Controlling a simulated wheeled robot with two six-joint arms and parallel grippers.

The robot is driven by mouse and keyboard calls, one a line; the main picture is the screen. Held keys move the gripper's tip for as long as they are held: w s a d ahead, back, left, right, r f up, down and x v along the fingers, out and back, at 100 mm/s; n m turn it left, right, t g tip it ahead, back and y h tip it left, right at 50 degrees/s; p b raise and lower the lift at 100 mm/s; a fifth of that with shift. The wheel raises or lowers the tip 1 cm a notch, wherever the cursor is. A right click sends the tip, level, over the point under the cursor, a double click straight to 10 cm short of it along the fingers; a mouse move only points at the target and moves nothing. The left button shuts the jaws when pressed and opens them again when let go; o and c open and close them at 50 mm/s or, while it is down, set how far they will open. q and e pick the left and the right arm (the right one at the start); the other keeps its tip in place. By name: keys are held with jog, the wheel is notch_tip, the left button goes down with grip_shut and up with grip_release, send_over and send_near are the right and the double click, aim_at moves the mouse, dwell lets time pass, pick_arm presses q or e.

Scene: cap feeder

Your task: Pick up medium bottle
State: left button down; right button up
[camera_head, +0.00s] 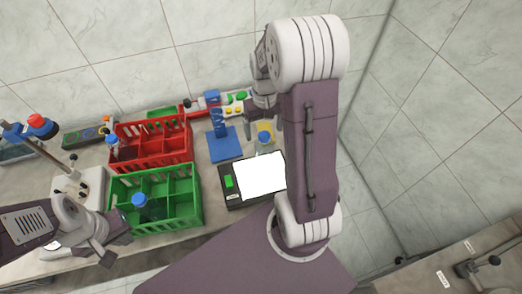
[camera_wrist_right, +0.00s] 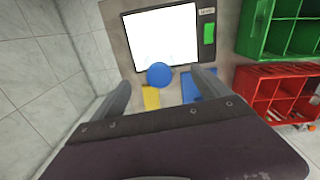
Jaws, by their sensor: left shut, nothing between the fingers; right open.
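A clear bottle with a blue cap (camera_head: 264,136) stands beside the scale, under my right gripper (camera_head: 262,112). In the right wrist view its round blue cap (camera_wrist_right: 159,74) lies between the fingers of my right gripper (camera_wrist_right: 161,88), seen from above. These fingers are open and spread on either side of the cap, with gaps. I cannot tell how far above the bottle they are. Other blue-capped bottles stand in the green crate (camera_head: 139,199) and at the red crate's left end (camera_head: 111,140). My left gripper (camera_head: 108,256) is shut and empty near the green crate's front left.
A scale with a white plate (camera_head: 260,176) lies right of the green crate (camera_head: 180,220) and red crate (camera_head: 150,163). A blue stand (camera_head: 224,147) is left of the bottle. A yellow piece (camera_wrist_right: 151,98) shows next to the cap. A wall closes the right side.

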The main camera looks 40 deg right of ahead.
aim_at(264, 135)
jog(key=f, duration=0.3)
jog(key=shift+s+a, duration=0.1)
jog(key=shift+a, duration=0.1)
jog(key=shift+d+f, duration=0.15)
jog(key=shift+f, duration=0.3)
notch_tip(264, 135, down, 5)
jog(key=shift+d+r+p, duration=0.1)
jog(key=shift+r+p, duration=0.05)
jog(key=shift+p, duration=0.5)
jog(key=shift+f, duration=0.25)
grip_shut()
